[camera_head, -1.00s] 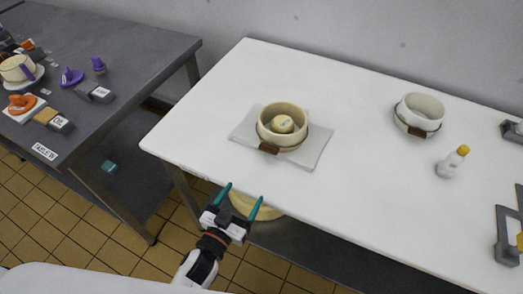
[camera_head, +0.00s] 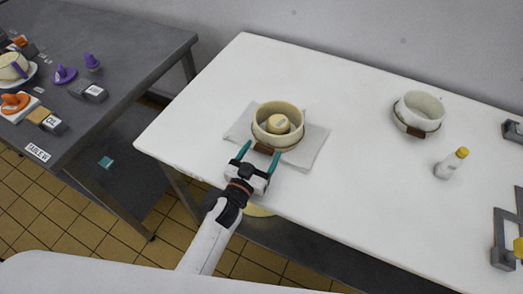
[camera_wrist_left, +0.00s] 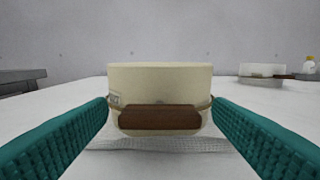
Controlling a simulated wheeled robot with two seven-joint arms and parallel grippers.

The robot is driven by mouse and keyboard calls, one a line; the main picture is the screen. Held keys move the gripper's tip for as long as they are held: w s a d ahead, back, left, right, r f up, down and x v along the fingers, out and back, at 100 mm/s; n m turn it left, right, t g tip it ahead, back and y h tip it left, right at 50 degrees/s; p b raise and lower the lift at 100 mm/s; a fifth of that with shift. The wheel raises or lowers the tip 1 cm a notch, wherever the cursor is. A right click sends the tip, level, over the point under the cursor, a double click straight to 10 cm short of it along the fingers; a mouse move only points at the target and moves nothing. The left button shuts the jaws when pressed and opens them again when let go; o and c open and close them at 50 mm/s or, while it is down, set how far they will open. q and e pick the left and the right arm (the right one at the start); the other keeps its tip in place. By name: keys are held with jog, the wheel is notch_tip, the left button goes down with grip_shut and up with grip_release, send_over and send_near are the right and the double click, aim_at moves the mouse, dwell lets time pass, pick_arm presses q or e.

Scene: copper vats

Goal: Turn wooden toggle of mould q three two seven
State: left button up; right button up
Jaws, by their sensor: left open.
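A cream round mould (camera_head: 270,136) stands on a pale grey cloth on the white table, with a cream round piece (camera_head: 278,124) inside it. A cord runs around the mould and carries a brown wooden toggle (camera_head: 264,149) on its near side. In the left wrist view the toggle (camera_wrist_left: 159,118) lies level across the front of the mould (camera_wrist_left: 160,80). My left gripper (camera_head: 259,161) is open, with its teal fingers (camera_wrist_left: 160,133) on either side of the toggle and nothing between them touched. The label at the mould's left is too small to read. My right gripper is not in view.
A second, white mould (camera_head: 421,109) with a cord and toggle stands at the right. A yellow-capped bottle (camera_head: 451,163) is near it. Grey fixtures (camera_head: 504,238) lie at the far right. A dark table (camera_head: 110,52) with several items stands at the left.

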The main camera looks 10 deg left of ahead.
pick_arm(q)
jog(key=shift+w+d, duration=0.1)
jog(key=shift+w, duration=0.35)
jog(key=shift+c, duration=0.4)
jog(key=c, duration=0.9)
jog(key=shift+s+d+m, duration=0.1)
jog(key=shift+m, duration=2.1)
jog(key=o, duration=1)
jog(key=b+v, duration=0.1)
jog(key=v, duration=1.1)
